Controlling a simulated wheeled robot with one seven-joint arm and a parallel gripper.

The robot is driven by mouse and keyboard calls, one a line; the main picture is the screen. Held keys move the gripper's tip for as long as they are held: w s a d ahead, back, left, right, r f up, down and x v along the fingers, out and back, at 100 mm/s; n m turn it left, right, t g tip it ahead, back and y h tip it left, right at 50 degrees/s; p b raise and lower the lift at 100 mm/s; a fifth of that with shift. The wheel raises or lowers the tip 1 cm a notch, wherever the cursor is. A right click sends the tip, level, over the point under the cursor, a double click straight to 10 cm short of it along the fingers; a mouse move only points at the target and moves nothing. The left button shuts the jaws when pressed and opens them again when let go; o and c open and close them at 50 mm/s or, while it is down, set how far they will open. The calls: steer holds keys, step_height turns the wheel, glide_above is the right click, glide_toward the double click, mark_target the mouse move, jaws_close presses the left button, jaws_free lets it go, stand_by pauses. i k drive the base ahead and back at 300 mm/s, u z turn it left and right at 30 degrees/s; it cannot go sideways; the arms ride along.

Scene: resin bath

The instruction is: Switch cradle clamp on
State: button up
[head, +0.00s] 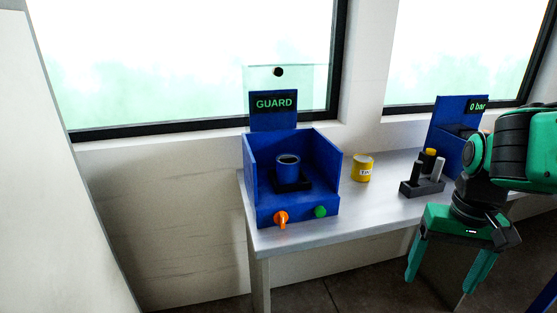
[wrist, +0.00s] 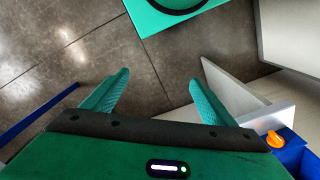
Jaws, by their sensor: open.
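A blue open-fronted station (head: 263,214) with a sign reading GUARD (head: 274,103) stands on the left end of the bench. Its front face has an orange knob (head: 281,218) at left and a green button (head: 320,211) at right. A dark blue cup (head: 288,168) sits in a black cradle (head: 291,186) inside. My gripper (head: 444,275) is open and empty, pointing down in front of the bench, well right of the station. In the wrist view its fingers (wrist: 156,95) are apart over the floor, and the orange knob (wrist: 275,139) shows at lower right.
A clear panel (head: 308,88) stands raised above the station. A yellow labelled can (head: 362,169) and a dark rack (head: 421,187) with upright pieces stand on the bench (head: 375,212). A second blue station (head: 447,131) reads 0 bar. Floor in front is clear.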

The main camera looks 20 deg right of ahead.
mark_target(280, 218)
steer(key=z, duration=0.6)
steer(key=k, duration=1.05)
steer(key=u, duration=0.6)
steer(key=i, duration=1)
